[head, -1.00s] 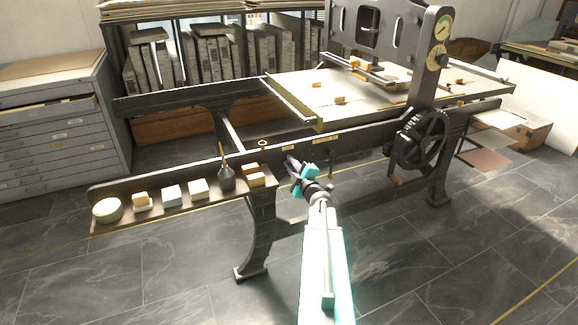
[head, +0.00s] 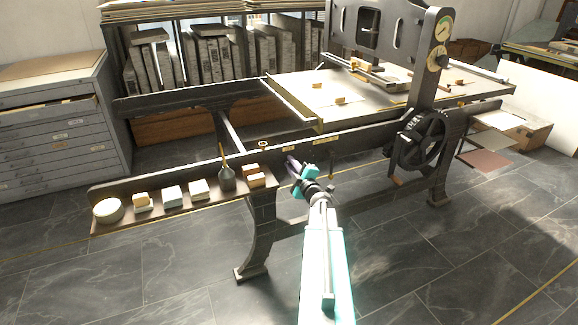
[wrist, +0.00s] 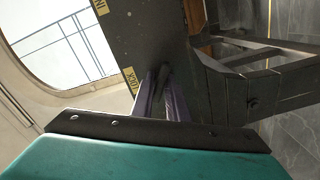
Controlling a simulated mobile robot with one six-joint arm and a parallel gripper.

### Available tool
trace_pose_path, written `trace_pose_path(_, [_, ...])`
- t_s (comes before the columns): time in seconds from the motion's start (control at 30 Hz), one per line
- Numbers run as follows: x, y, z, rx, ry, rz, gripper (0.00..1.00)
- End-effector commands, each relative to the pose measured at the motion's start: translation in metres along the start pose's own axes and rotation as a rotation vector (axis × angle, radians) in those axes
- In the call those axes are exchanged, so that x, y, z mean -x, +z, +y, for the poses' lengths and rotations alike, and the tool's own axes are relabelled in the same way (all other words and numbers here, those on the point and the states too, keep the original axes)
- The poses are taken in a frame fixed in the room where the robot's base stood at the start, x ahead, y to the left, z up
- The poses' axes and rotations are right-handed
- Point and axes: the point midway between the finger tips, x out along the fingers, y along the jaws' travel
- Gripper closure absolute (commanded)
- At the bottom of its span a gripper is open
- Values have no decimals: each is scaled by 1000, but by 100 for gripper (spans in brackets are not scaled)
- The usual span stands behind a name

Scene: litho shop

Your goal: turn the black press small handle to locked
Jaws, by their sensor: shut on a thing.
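The black press (head: 345,140) stands across the middle of the head view, with its side rail facing me. My gripper (head: 291,163) is at this rail, just right of the small shelf. In the wrist view my gripper's purple fingers (wrist: 160,98) are shut on the small dark handle (wrist: 161,76), one on each side. Most of the handle is hidden between the fingers, so its exact angle is hard to tell. A yellow LOCK label (wrist: 131,80) is on the dark rail, just left of the fingers. In the head view my gripper hides the handle.
A shelf (head: 182,203) with several pale blocks, a round tub (head: 107,210) and a dark pot (head: 227,180) is left of my gripper. A spoked black wheel (head: 421,140) is on the right. The tiled floor in front is clear.

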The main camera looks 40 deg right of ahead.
Motion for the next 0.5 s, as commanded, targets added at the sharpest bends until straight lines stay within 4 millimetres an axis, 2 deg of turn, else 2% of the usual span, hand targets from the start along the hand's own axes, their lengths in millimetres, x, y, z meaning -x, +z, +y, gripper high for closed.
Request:
trace_pose_path(0.07, [0,-4,-2,2,-3,9,100])
trace_pose_path(0.1, [0,-4,-2,2,-3,9,81])
trace_pose_path(0.17, [0,-3,-2,1,-3,8,72])
trace_pose_path(0.5, [1,-1,-1,0,-1,2,72])
